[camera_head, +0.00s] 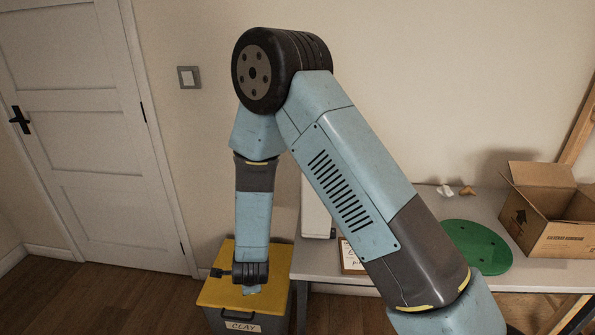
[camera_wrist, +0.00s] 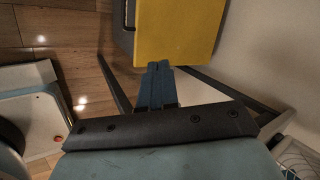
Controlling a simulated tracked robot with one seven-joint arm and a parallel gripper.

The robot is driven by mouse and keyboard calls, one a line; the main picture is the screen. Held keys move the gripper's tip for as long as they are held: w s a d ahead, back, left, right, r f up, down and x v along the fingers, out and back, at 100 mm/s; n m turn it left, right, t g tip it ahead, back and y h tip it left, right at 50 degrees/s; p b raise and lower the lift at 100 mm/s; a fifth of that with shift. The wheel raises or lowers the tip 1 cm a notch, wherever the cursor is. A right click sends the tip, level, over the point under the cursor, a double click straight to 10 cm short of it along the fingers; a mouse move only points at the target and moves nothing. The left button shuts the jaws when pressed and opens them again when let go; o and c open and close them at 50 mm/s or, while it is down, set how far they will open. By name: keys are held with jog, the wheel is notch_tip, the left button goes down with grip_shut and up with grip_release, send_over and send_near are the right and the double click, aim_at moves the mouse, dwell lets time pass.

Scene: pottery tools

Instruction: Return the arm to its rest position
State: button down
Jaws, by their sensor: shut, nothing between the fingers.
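My arm, light blue and dark grey, rises and bends at a black joint in the head view, then hangs down to the left. My gripper (camera_head: 251,290) is at its lower end, over the yellow lid (camera_head: 215,291) of a grey bin labelled CLAY (camera_head: 241,327). The lid lies on the bin. In the wrist view the two blue fingers of my gripper (camera_wrist: 159,67) are together and empty. Their tips point at the near edge of the yellow lid (camera_wrist: 180,30). I cannot tell whether they touch it.
A grey table (camera_head: 327,259) stands right of the bin, bearing a green disc (camera_head: 478,247), an open cardboard box (camera_head: 553,215) and a small framed sign (camera_head: 350,257). A white door (camera_head: 90,130) is at the left. Wooden floor (camera_head: 150,305) is clear left of the bin.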

jog(key=w+d+r+n+y, duration=0.1)
jog(key=w+d+r+n, duration=0.15)
jog(key=r, duration=0.55)
jog(key=w+d+r+n, duration=0.1)
jog(key=w+d+r, duration=0.2)
jog(key=r, duration=0.5)
jog(key=s+d+r+n, duration=0.1)
jog(key=d+r+n, duration=0.1)
jog(key=d+r, duration=0.5)
jog(key=s+d+r+n, duration=0.1)
jog(key=d+r+n, duration=0.25)
jog(key=r, duration=0.55)
jog(key=s+d+r+n+h, duration=0.1)
jog(key=s+d+r+n, duration=0.2)
jog(key=s+d+r, duration=0.4)
jog(key=s+d+r+n+h, duration=0.2)
jog(key=s+d+r, duration=0.5)
jog(key=s+d, duration=0.6)
jog(key=shift+d+n, duration=0.5)
jog(key=shift+d, duration=0.4)
jog(key=shift+s+d+r, duration=0.1)
jog(key=shift+d, duration=0.05)
